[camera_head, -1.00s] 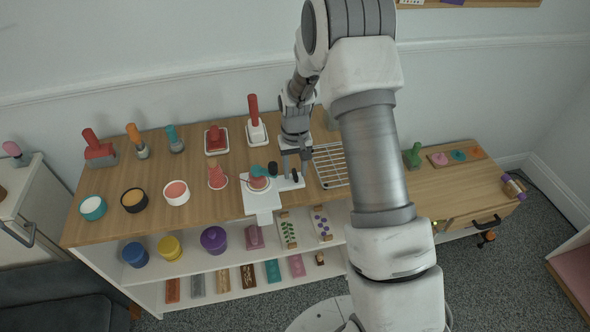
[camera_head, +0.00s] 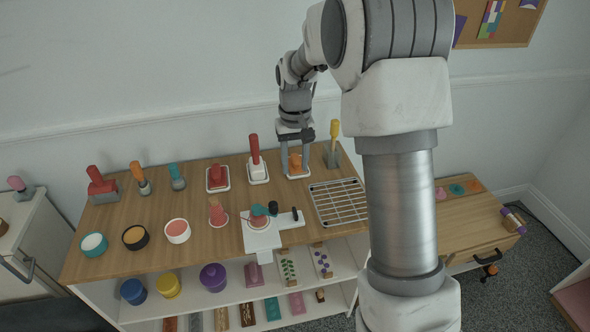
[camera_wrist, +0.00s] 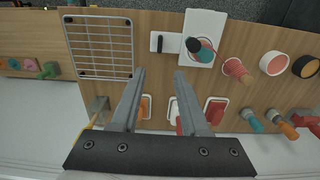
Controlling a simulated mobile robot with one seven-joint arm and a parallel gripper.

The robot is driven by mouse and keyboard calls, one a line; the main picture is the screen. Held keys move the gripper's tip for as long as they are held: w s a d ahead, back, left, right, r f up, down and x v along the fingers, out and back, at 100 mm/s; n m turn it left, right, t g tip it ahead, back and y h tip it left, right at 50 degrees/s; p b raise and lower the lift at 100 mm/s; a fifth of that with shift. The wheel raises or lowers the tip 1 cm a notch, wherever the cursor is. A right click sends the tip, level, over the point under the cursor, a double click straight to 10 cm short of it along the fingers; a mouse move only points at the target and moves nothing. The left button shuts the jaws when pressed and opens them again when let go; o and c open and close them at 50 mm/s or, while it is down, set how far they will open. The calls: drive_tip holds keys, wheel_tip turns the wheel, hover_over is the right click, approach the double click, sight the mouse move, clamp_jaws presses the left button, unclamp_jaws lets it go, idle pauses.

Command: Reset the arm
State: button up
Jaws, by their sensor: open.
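My gripper (camera_head: 296,172) is open at the back of the wooden table top, in front of the wall. In the head view its fingers frame an orange item (camera_head: 295,160) on a small white tray; I cannot tell whether they touch it. In the wrist view my gripper (camera_wrist: 159,74) has nothing between its fingertips. There the orange item (camera_wrist: 145,108) shows behind the left finger. My arm arches over the right side of the head view and hides part of the table.
A wire rack (camera_head: 338,203) lies right of my gripper, with a yellow-handled tool (camera_head: 334,132) behind it. A red-handled tool (camera_head: 254,150) stands left. A white press-like stand (camera_head: 262,238) is in front. Several bowls and tools fill the left side.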

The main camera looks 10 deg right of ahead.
idle(0.4)
drive_tip(key=s+r+t+p, duration=0.2)
drive_tip(key=s+r+t, duration=0.1)
drive_tip(key=s+r, duration=1.05)
drive_tip(key=s+r+t+p, duration=0.1)
drive_tip(key=s+r, duration=0.4)
drive_tip(key=s, duration=0.9)
drive_tip(key=shift+r+t+p, duration=0.15)
drive_tip(key=shift+t+p, duration=0.15)
drive_tip(key=shift+t, duration=0.5)
